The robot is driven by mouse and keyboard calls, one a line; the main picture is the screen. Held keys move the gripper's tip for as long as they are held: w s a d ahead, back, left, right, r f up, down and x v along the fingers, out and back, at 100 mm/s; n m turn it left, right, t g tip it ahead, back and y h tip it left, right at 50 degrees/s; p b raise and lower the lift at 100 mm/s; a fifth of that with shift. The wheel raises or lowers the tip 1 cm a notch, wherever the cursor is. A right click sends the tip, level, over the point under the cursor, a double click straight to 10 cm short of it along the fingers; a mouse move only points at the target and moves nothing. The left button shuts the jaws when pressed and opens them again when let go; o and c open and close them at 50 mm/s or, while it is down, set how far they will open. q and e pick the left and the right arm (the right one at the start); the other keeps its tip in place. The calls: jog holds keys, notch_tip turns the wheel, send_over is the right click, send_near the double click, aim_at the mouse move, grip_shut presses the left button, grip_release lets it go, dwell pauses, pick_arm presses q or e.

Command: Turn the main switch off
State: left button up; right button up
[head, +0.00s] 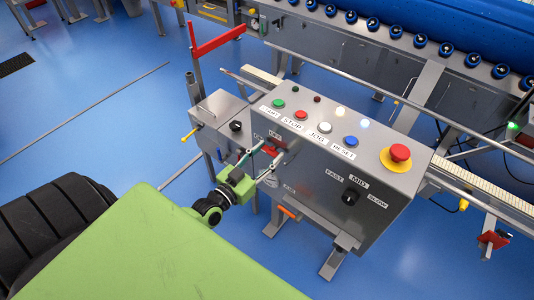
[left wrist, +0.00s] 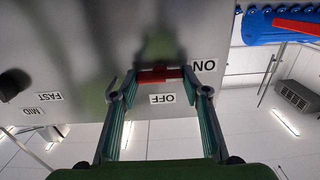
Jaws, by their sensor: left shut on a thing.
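The main switch is a red handle (left wrist: 158,75) on the grey control box; it also shows in the head view (head: 271,150). In the left wrist view, which is upside down, it lies level, with one end toward the ON label (left wrist: 203,65). The OFF label (left wrist: 165,99) is beside its lower long side. My left gripper (head: 259,160) is at the box front, its fingers at the two ends of the handle, shut on it; it also shows in the left wrist view (left wrist: 158,82). My right gripper is not in view.
The control box (head: 310,180) has several buttons, a red emergency stop (head: 400,153) and a black speed knob (head: 351,197). A red lever (head: 218,42) stands at its left. A conveyor (head: 400,25) runs behind. Blue floor is free at the left.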

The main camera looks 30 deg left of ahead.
pick_arm(q)
jog(key=shift+r+m+p, duration=0.15)
jog(key=shift+m+p, duration=0.45)
jog(key=shift+m, duration=0.1)
jog(key=m+p, duration=0.1)
jog(key=m, duration=0.1)
jog(key=shift+d+m+p, duration=0.1)
jog(key=shift+m+p, duration=0.2)
jog(key=m+p, duration=0.1)
jog(key=m, duration=0.3)
jog(key=shift+d+f+m, duration=0.1)
jog(key=shift+f+m, duration=0.1)
jog(key=shift+m, duration=2.2)
jog(key=shift+d+f+m, duration=0.1)
jog(key=shift+f+m, duration=0.05)
jog(key=shift+m, duration=2.25)
jog(key=o, duration=1.1)
